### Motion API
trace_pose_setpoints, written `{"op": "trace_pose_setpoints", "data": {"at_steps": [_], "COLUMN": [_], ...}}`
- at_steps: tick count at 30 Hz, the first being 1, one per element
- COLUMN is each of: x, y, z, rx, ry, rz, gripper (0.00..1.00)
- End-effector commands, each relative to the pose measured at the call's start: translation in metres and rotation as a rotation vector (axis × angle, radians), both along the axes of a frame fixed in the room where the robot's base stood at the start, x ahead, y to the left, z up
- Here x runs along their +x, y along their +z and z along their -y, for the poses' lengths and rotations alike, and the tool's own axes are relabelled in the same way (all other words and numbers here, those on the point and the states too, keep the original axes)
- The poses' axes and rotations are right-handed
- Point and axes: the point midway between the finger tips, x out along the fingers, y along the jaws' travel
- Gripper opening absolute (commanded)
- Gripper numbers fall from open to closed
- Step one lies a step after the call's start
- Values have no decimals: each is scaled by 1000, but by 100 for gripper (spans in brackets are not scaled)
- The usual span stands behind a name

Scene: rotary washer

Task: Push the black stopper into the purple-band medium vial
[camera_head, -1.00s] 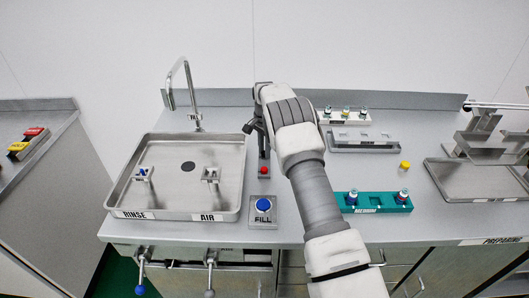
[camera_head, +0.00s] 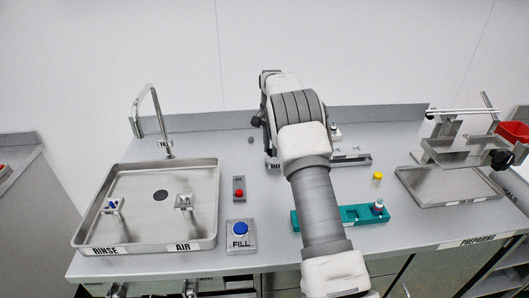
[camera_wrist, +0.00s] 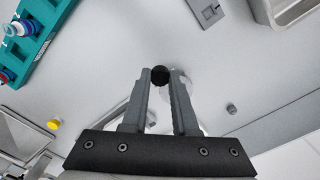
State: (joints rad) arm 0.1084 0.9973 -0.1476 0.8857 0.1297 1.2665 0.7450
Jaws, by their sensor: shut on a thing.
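My gripper (camera_wrist: 160,77) is shut on a small black stopper (camera_wrist: 160,74) at its fingertips in the wrist view. A pale, clear round shape lies beside the fingers; I cannot tell what it is. The teal rack (camera_head: 362,221) stands right of centre near the counter front and shows at the upper left in the wrist view (camera_wrist: 45,22). A vial (camera_head: 378,208) stands at the rack's right end. The wrist view shows two vials (camera_wrist: 14,30) at the rack. I cannot tell which has the purple band. My arm hides the gripper and part of the rack in the head view.
A yellow stopper (camera_head: 378,177) lies behind the rack, and a small grey stopper (camera_head: 250,140) lies at the back. The sink tray (camera_head: 84,205) is on the left, with the FILL button box (camera_head: 241,243) beside it. A metal stand (camera_head: 450,188) is on the right.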

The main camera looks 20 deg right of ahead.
Motion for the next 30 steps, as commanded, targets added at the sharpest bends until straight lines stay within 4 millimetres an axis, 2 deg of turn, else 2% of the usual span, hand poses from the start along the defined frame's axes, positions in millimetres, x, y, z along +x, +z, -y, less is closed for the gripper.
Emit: {"op": "trace_pose_setpoints", "data": {"at_steps": [5, 14, 23, 30], "x": [-11, -51, -107, -162], "y": [-2, -18, -34, -46], "z": [-8, -40, -70, -92], "rx": [1, 3, 2, 2], "ry": [71, 305, 552, 749], "rz": [-1, 1, 1, 1], "gripper": [0, 0, 0, 0]}}
